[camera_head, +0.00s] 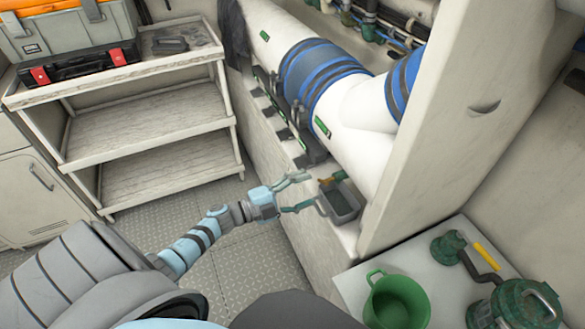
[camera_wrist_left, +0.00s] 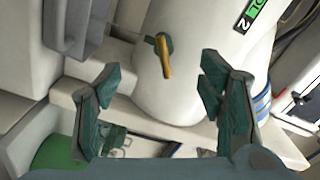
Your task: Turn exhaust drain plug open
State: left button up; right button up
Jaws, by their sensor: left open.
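The exhaust drain plug shows in the left wrist view as a brass-yellow lever (camera_wrist_left: 165,62) on a dark green fitting at the white exhaust pipe (camera_wrist_left: 195,85). In the head view the plug (camera_head: 334,179) is small, at the lower end of the white pipe (camera_head: 352,105) with blue bands. My left gripper (camera_head: 312,190) is open and empty, just left of the plug. In the left wrist view its two fingers stand wide apart on either side of the lever, with no contact visible. My right gripper is not in view.
A grey open tray (camera_head: 342,202) sits on the ledge below the plug. A white bulkhead (camera_head: 440,130) stands right of the pipe. A green bucket (camera_head: 398,303) and green pump (camera_head: 515,305) stand at lower right. A shelf unit (camera_head: 150,125) is at left.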

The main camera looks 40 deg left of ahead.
pick_arm(q)
jog(key=v, duration=0.5)
jog(key=shift+c, duration=0.3)
